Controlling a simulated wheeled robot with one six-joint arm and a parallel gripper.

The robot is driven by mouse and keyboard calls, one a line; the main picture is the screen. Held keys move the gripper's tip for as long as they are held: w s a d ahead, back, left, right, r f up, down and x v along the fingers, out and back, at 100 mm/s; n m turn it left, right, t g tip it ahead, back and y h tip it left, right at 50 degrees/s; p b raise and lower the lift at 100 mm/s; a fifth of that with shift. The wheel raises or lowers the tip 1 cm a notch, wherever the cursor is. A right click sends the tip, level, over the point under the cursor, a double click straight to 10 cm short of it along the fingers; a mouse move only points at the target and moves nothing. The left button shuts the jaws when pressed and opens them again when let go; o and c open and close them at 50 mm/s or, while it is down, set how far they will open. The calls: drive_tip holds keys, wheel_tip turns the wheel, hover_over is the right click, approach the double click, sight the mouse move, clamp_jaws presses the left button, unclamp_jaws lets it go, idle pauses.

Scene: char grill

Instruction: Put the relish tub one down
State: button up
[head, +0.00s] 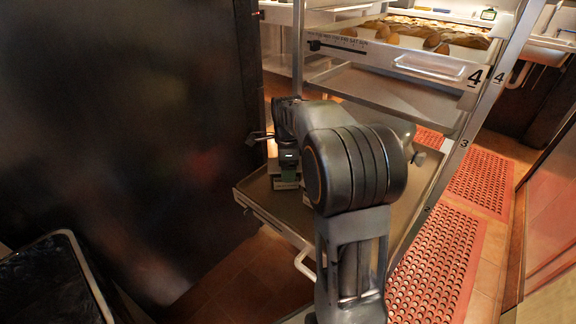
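A small tub with green on it (287,179) is at the left part of the low pulled-out tray (262,214); I take it to be the relish tub. My gripper (287,160) points down right over it, at the end of my arm. The fingers are too small and dark to tell whether they are open or closed on the tub. I cannot tell whether the tub rests on the tray or is held just above it. My arm hides the middle of that tray.
The rack's level marked 4 (432,66) sits above, with bread loaves (420,30) behind. An empty metal shelf (385,92) lies between. A rack post (470,120) stands right. A dark panel (130,130) fills the left. Red perforated mats (440,265) cover the floor at right.

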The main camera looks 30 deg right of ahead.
drive_tip(key=o, duration=0.3)
drive_tip(key=shift+o, duration=0.2)
wheel_tip(320, 180, up, 11)
drive_tip(key=p, duration=0.5)
drive_tip(key=s+a+f+n+t, duration=0.1)
drive_tip(key=s+a+f+n, duration=0.2)
drive_tip(key=s+n, duration=0.6)
drive_tip(key=s+a+f+n+t, duration=0.1)
drive_tip(key=s+a+f+n, duration=0.3)
drive_tip(key=n, duration=0.9)
drive_tip(key=shift+s+a+f+n+t, duration=0.3)
drive_tip(key=shift+s+a+t, duration=0.1)
drive_tip(key=shift+s+a, duration=1.7)
drive_tip(key=shift+s+d, duration=0.25)
